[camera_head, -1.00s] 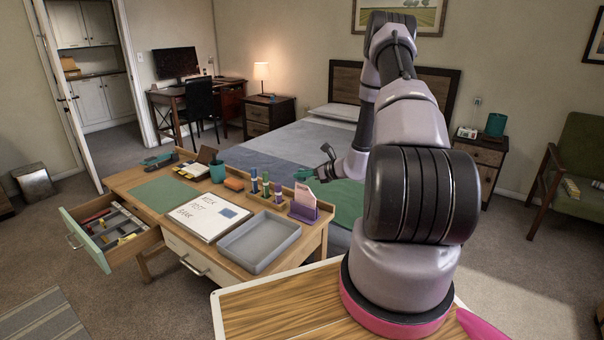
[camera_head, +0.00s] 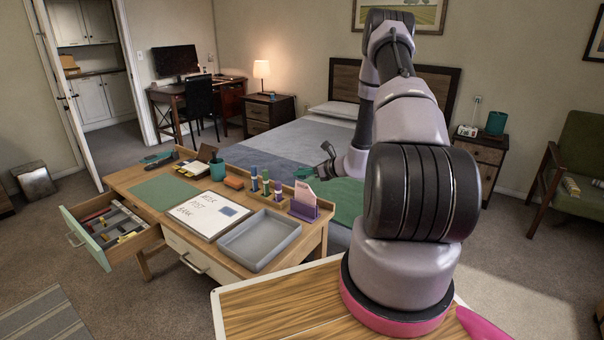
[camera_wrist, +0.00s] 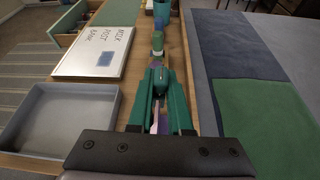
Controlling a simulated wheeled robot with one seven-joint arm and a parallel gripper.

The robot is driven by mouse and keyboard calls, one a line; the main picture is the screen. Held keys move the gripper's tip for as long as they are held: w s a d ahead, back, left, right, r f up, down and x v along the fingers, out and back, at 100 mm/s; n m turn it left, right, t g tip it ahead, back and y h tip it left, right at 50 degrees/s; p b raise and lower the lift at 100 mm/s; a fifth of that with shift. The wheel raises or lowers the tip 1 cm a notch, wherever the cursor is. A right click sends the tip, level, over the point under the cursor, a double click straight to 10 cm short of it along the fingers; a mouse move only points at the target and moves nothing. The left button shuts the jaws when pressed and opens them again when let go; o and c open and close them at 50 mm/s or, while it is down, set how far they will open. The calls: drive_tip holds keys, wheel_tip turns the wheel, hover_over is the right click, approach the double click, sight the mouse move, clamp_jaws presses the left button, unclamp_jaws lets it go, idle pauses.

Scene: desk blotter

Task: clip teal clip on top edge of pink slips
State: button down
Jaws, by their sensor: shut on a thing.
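The pink slips (camera_head: 301,192) stand upright in a purple holder (camera_head: 304,211) at the right end of the desk. My gripper (camera_head: 304,173) is just above their top edge, its teal fingers pointing down the desk. In the wrist view, my gripper (camera_wrist: 157,82) is shut on a small teal piece, the teal clip (camera_wrist: 157,76), mostly hidden between the like-coloured fingers. A pale pink strip of the slips (camera_wrist: 159,118) shows below and between the fingers. I cannot tell whether the clip touches the slips' edge.
A grey tray (camera_head: 232,258) and a white board with lettering (camera_head: 190,222) lie on the desk. Colored bottles (camera_head: 266,184) stand in a rack beside the holder. A teal cup (camera_head: 217,171) is farther back. A drawer (camera_head: 86,243) is open at left.

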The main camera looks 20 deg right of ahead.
drive_tip(key=shift+s+a+f, duration=0.1)
drive_tip(key=shift+f, duration=1.4)
drive_tip(key=c, duration=0.8)
unclamp_jaws()
drive_tip(key=shift+o, duration=0.2)
drive_tip(key=v, duration=1)
drive_tip(key=shift+s+d, duration=0.2)
drive_tip(key=shift+s, duration=0.1)
drive_tip(key=shift+r, duration=0.15)
